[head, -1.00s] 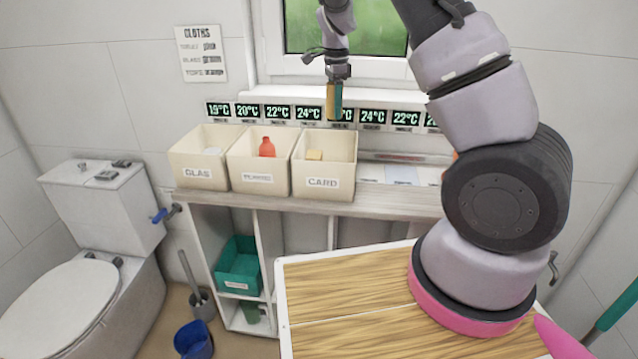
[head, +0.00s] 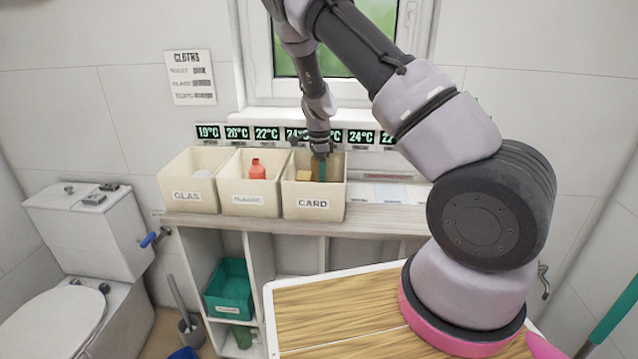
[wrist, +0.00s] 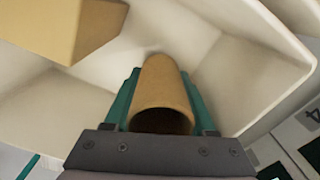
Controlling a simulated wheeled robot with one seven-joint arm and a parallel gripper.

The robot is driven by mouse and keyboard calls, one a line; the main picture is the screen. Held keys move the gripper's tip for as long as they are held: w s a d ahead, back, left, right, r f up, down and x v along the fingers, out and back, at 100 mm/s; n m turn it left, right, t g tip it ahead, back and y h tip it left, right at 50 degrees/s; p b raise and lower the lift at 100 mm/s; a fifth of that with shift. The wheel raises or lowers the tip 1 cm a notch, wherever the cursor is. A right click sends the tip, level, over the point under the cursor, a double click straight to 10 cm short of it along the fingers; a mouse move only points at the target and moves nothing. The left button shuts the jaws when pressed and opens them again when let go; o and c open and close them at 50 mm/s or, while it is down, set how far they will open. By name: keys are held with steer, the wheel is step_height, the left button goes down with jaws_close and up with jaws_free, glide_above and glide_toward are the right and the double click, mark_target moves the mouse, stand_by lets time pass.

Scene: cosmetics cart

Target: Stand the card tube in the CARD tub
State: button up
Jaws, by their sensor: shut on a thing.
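The card tube (wrist: 160,92) is a plain brown hollow cylinder. My gripper (head: 319,166) is shut on it, with a teal finger on each side in the wrist view (wrist: 158,100). The tube is upright and reaches down inside the CARD tub (head: 313,205), a cream open bin labelled CARD, at its right side. In the head view the tub's front wall hides the tube's lower end. I cannot tell whether it touches the tub floor. A small tan block (head: 303,175) lies in the tub left of the tube and also shows in the wrist view (wrist: 65,25).
Left of the CARD tub stand the middle tub (head: 248,200) with a red bottle (head: 257,169) and the GLAS tub (head: 187,197). Several temperature displays line the wall behind. The shelf (head: 390,220) to the right holds flat papers.

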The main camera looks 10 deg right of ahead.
steer(key=shift+f, duration=1)
steer(key=o, duration=1.3)
steer(key=shift+f, duration=0.15)
